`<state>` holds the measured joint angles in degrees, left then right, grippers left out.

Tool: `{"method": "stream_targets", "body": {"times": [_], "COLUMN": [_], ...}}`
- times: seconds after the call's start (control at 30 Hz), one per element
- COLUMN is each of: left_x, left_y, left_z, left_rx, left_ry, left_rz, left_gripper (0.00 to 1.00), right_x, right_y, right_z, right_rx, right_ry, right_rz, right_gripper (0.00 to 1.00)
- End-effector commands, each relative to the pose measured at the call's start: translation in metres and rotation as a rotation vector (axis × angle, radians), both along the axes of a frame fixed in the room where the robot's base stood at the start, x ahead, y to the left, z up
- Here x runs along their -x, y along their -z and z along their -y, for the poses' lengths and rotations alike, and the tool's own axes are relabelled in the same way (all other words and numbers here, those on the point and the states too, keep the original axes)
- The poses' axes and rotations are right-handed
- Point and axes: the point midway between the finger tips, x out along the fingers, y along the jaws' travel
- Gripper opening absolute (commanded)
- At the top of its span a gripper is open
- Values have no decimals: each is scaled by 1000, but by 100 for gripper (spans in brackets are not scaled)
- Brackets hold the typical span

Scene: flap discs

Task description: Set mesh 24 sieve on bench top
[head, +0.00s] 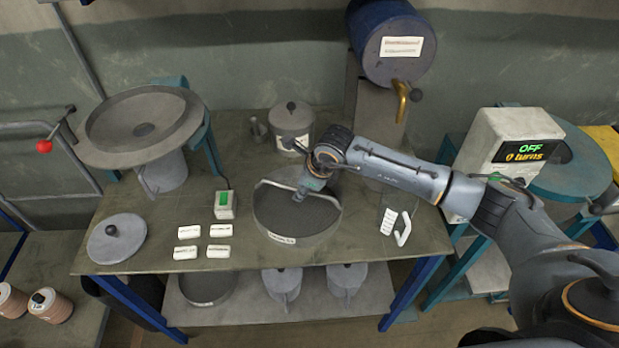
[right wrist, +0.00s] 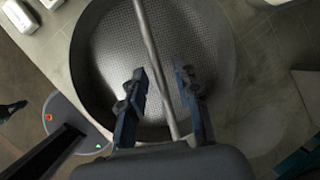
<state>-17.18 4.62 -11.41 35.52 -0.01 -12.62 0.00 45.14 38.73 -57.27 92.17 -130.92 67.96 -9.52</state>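A round grey sieve (head: 287,217) with a mesh floor and a bar handle across its top sits on the bench top (head: 352,240), near the middle. Its front label is too small to read surely. A second round, sieve-like pan (head: 207,287) with a label lies on the lower shelf. My right gripper (head: 300,194) is over the bench sieve, at its handle. In the right wrist view, the gripper (right wrist: 162,82) is open, with the handle bar (right wrist: 153,50) passing between its fingers. The sieve's mesh (right wrist: 118,50) lies below. My left gripper is not in view.
A lidded pot (head: 291,125) stands behind the sieve. A small box with a green screen (head: 225,205), several white tags (head: 219,230) and a knobbed lid (head: 117,238) lie to the left. A white handled item (head: 396,226) lies to the right. Bare bench shows at the front.

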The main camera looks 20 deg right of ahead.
Motion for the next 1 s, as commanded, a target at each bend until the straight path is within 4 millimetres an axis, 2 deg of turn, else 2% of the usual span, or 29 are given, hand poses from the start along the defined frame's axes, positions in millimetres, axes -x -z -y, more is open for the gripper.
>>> {"method": "stream_targets", "body": {"times": [0.3, 0.5, 0.67, 1.0], "left_x": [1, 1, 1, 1], "left_y": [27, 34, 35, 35], "left_z": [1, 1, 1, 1], "left_rx": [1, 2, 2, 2], "left_ry": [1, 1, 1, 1], "left_rz": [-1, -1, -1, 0], "left_gripper": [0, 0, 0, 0], "right_x": [26, 37, 40, 41], "right_y": [-60, -86, -95, -95], "right_z": [13, 18, 20, 20], "right_rx": [1, 0, 1, 0], "right_ry": [-1, -1, 0, 0], "right_rz": [5, 2, 1, 0], "right_gripper": [32, 32, 32, 32]}}
